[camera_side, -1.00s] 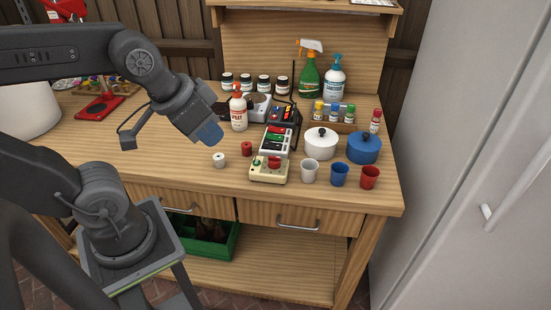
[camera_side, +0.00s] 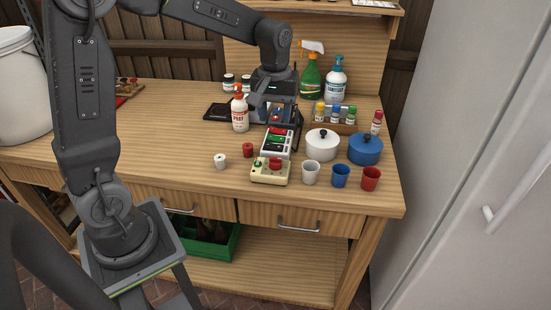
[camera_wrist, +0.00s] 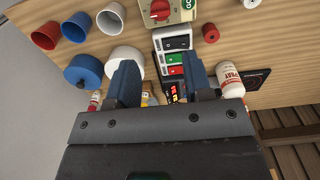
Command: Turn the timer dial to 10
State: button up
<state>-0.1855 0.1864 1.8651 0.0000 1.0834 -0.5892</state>
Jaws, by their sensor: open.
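In the side view, my gripper (camera_side: 279,112) is at the back of the bench, over a dark device with a red display (camera_wrist: 173,92), well behind the beige box.
A switch panel (camera_side: 275,143) lies between the dark device and the beige box. A white pot (camera_side: 321,148), a blue pot (camera_side: 365,151) and three cups stand to the right. A white bottle (camera_side: 240,115) stands left of my gripper. The left bench is mostly clear.

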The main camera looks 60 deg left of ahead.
aim_at(276, 158)
notch_tip(276, 158, down, 14)
jog(key=shift+w+a+f, duration=0.1)
jog(key=shift+w, duration=0.05)
dwell(0.4)
jog(key=shift+c, duration=0.4)
jog(key=c, duration=0.6)
jog(key=shift+o, duration=0.2)
jog(key=shift+m, duration=0.3)
jog(key=m, duration=0.4)
jog(key=shift+m, duration=2.4)
